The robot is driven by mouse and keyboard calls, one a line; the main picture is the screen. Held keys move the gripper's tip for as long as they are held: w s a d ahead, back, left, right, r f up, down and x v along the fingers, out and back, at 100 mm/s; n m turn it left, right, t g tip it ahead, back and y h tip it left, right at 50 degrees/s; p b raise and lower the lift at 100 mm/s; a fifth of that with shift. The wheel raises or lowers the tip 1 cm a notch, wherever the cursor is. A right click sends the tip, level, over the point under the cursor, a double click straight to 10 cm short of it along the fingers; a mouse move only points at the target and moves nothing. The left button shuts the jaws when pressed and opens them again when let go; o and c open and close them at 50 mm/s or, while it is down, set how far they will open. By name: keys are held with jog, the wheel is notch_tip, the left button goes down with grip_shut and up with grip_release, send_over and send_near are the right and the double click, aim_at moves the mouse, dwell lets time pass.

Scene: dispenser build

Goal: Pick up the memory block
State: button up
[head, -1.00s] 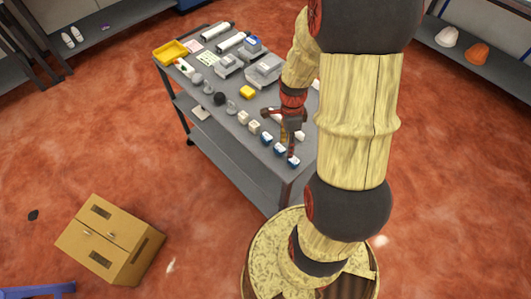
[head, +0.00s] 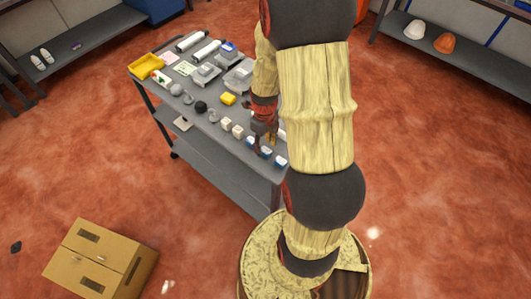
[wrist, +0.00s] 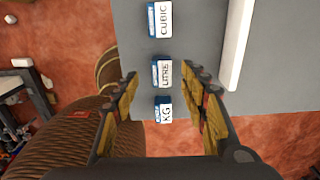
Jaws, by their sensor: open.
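No block readable here is marked "memory", so I cannot tell which one it is. Three blue-and-white labelled blocks stand in a row on the grey table: "CUBIC" (wrist: 160,20), "LITRES" (wrist: 162,73) and "KG" (wrist: 163,110). They also show near the table's front edge in the head view, where their labels are too small to read. My gripper (wrist: 165,82) is open and empty above this row. In the wrist view, the "LITRES" and "KG" blocks appear between its fingers. In the head view my gripper (head: 265,138) partly hides the row.
A long white bar (wrist: 236,42) lies right of the labelled row. A cardboard box (head: 100,258) stands on the open floor.

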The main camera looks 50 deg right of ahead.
aim_at(266, 150)
notch_tip(266, 150, down, 5)
jog(key=shift+d+r+b, duration=0.15)
jog(key=shift+r+b, duration=0.05)
jog(key=shift+b, duration=0.3)
jog(key=shift+s, duration=0.1)
jog(key=shift+c, duration=0.9)
jog(key=c, duration=0.9)
